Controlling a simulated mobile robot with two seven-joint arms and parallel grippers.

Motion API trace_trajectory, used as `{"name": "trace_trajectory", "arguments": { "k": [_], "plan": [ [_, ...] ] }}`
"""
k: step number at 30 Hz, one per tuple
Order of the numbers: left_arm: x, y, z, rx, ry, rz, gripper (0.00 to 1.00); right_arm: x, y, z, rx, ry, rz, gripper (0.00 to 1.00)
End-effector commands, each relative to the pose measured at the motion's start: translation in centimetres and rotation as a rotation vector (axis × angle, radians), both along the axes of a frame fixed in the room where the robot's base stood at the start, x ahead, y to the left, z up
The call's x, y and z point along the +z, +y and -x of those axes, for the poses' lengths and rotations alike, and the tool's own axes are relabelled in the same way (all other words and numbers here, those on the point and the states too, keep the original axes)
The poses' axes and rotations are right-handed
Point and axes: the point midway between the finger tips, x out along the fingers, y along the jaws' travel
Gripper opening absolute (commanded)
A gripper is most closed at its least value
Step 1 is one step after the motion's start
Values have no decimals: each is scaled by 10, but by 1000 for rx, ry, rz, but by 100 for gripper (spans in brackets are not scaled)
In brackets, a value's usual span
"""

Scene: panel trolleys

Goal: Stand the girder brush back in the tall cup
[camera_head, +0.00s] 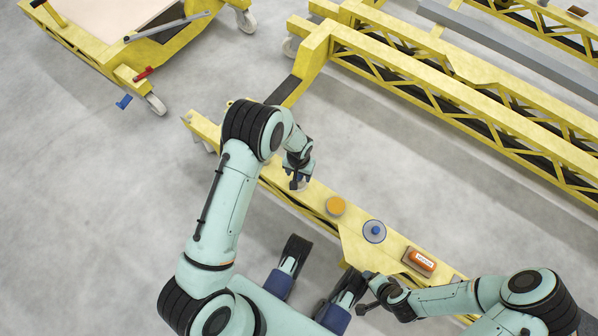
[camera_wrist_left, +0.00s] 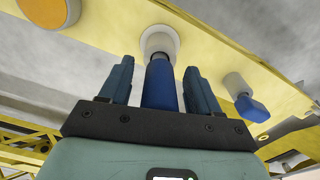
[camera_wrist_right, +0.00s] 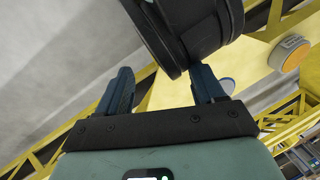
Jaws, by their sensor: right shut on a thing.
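My left gripper (camera_head: 295,183) is over the far part of the yellow girder (camera_head: 352,238). In the left wrist view a blue handle, which looks like the girder brush (camera_wrist_left: 160,85), lies between its fingers. Gaps show on both sides of the handle. The handle lines up with a round white cup (camera_wrist_left: 160,42) on the girder. How deep the brush sits in the cup is hidden.
An orange disc (camera_head: 335,206), a blue-centred disc (camera_head: 374,231) and an orange block (camera_head: 420,261) sit along the girder. Yellow trolley frames (camera_head: 470,95) stand at the back right. A panel trolley (camera_head: 110,30) is at the back left. Grey floor lies open at the left.

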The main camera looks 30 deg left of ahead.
Motion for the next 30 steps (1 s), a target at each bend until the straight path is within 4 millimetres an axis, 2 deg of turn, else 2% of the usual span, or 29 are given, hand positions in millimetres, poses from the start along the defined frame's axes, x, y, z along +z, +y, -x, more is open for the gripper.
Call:
{"name": "trace_trajectory", "arguments": {
  "k": [1, 7, 11, 17, 18, 21, 30],
  "plan": [
    [-1, 0, 0, 0, 0, 0, 62, -4, 10, 29, 32, 78, -28, 62],
    [-1, 0, 0, 0, 1, 0, 62, -4, 9, 26, 29, 70, -25, 62],
    [-1, 0, 0, 0, 0, 0, 62, -4, 2, 13, 15, 33, -7, 62],
    [0, 0, 0, 0, 0, 0, 62, 0, -19, -29, -32, -85, 47, 62],
    [4, 0, -1, 0, -2, 1, 62, 2, -22, -35, -38, -103, 54, 62],
    [37, -1, -1, 0, -7, 1, 62, 14, -14, -24, -23, -76, 36, 62],
    [105, 0, 1, 0, -4, 0, 62, 35, 1, 4, 5, -1, -2, 62]
  ]
}}
